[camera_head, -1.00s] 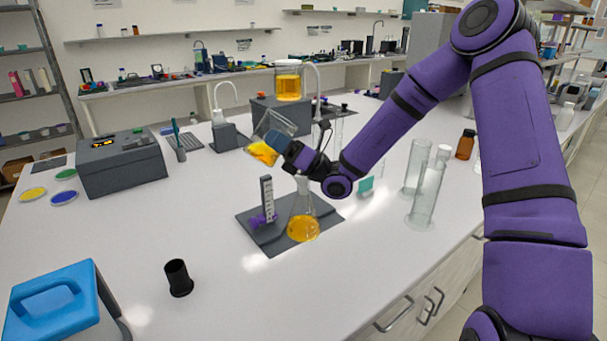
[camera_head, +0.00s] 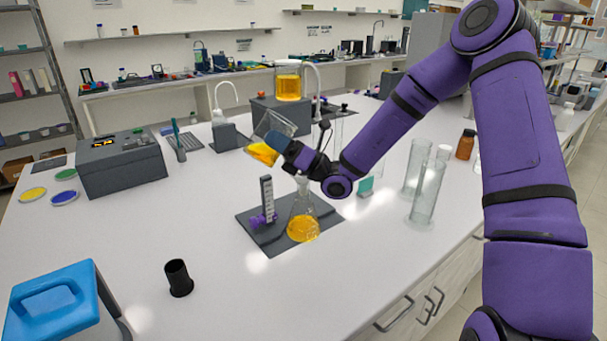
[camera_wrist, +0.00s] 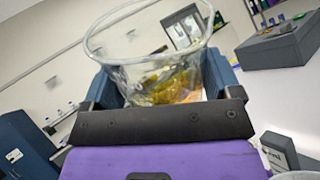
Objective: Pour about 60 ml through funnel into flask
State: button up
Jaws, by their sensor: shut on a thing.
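My gripper (camera_head: 284,146) is shut on a clear beaker (camera_head: 274,127) holding orange-yellow liquid. No falling stream is visible.
A beaker of orange liquid (camera_head: 288,86) stands on a grey box behind. Tall glass cylinders (camera_head: 428,190) stand to the right. A black cup (camera_head: 178,278) is at front left.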

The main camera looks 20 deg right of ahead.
jog(key=shift+s+a+f+n+g+h, duration=0.15)
jog(key=shift+f+n+g, duration=0.1)
jog(key=shift+n, duration=0.15)
jog(key=shift+w+a+f+n+g+h, duration=0.15)
jog(key=shift+n+g, duration=0.1)
jog(key=shift+n, duration=0.15)
jog(key=a+f+n+g+h, duration=0.1)
jog(key=f+n, duration=0.1)
jog(key=s+a+f+n+g+h, duration=0.1)
jog(key=a+f+n+g+h, duration=0.1)
jog(key=shift+s+a+f+g+b, duration=0.1)
jog(key=shift+f+g+b, duration=0.05)
jog(key=shift+g+b, duration=0.2)
jog(key=shift+s+a+f+n+h, duration=0.15)
jog(key=shift+a+f+n+h, duration=0.4)
jog(key=shift+f+n, duration=0.25)
jog(key=shift+d, duration=0.1)
